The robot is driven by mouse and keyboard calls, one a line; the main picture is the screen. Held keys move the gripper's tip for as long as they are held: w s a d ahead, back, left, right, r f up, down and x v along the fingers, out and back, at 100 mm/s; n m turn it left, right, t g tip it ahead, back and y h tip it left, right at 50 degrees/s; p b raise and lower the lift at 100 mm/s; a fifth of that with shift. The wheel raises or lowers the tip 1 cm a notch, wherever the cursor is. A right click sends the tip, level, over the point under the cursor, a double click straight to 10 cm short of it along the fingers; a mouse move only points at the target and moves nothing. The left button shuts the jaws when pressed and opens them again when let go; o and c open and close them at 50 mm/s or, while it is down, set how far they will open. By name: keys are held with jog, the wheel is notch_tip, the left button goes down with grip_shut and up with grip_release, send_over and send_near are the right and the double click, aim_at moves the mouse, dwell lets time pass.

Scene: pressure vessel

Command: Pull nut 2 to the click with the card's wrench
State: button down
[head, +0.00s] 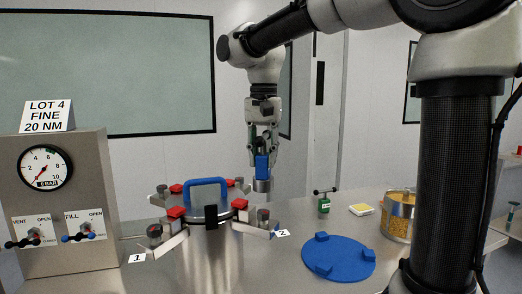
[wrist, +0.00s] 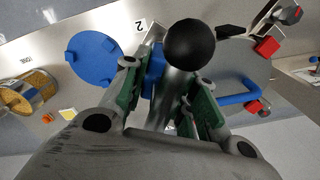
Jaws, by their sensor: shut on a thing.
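My gripper (head: 263,148) is shut on a blue wrench (head: 262,166) with a metal socket at its lower end. It holds the wrench upright above the right side of the vessel. In the wrist view the blue body (wrist: 156,68) sits between the green finger pads, with a black ball in front. The clamp at nut 2 (head: 263,215), near label 2 (head: 282,233), stands below the socket, apparently with a gap. The steel vessel (head: 208,258) has a lid with a blue handle (head: 207,184) and red-topped clamps. The card (head: 47,115) reads LOT 4, FINE, 20 NM.
A green wrench (head: 324,204) stands on the table to the right. A blue round plate (head: 338,258), a yellow pad (head: 361,210) and a jar of yellow grains (head: 398,218) are also there. A gauge panel (head: 62,205) stands at the left.

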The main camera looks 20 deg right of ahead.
dwell(0.3)
send_over(263, 211)
jog(key=shift+w+f, duration=0.1)
jog(key=shift+f, duration=3.85)
jog(key=m, duration=0.6)
jog(key=shift+d, duration=0.1)
jog(key=m, duration=0.5)
jog(key=shift+r, duration=3.45)
